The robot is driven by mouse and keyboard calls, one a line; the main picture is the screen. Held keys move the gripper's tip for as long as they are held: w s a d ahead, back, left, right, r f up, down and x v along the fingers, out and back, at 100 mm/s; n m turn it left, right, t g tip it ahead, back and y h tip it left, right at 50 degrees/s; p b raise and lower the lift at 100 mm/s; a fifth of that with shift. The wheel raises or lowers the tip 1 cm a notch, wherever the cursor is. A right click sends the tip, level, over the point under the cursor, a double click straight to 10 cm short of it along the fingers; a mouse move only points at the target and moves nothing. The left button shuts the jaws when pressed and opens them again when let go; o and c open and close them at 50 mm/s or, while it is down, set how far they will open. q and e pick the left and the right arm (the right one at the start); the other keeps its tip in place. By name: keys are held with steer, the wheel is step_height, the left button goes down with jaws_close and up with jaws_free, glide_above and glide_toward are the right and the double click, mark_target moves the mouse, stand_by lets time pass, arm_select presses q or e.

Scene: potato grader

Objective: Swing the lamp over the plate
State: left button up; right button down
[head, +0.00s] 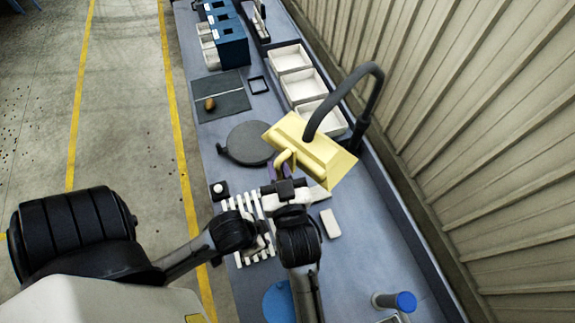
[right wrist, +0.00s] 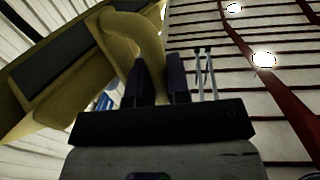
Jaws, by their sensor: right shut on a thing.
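The lamp has a yellow head (head: 312,150) hanging from a black curved arm (head: 372,85). Its head is over the bench, right of the dark round plate (head: 248,143), and appears to cover the plate's right edge. My right gripper (head: 283,177) is shut on the lamp's yellow curved handle (head: 284,158). In the right wrist view the handle (right wrist: 148,38) runs down between the two dark fingers (right wrist: 156,82). My left arm reaches in low over the white slatted rack; its gripper (head: 262,243) is partly hidden and its jaws are unclear.
The white slatted rack (head: 230,204) and a white block (head: 330,223) lie near my grippers. Behind are a dark mat (head: 232,103) with a brown potato (head: 210,104), white bins (head: 290,57) and a blue box unit (head: 232,48). A ribbed wall (head: 470,110) bounds the right.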

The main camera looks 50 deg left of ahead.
steer(key=shift+a+f, duration=0.1)
steer(key=shift+a, duration=0.05)
steer(key=c, duration=1.3)
jaws_free()
steer(key=shift+w, duration=0.1)
steer(key=shift+o, duration=1)
steer(key=b+v, duration=0.3)
steer(key=v, duration=1.1)
steer(key=shift+s, duration=0.25)
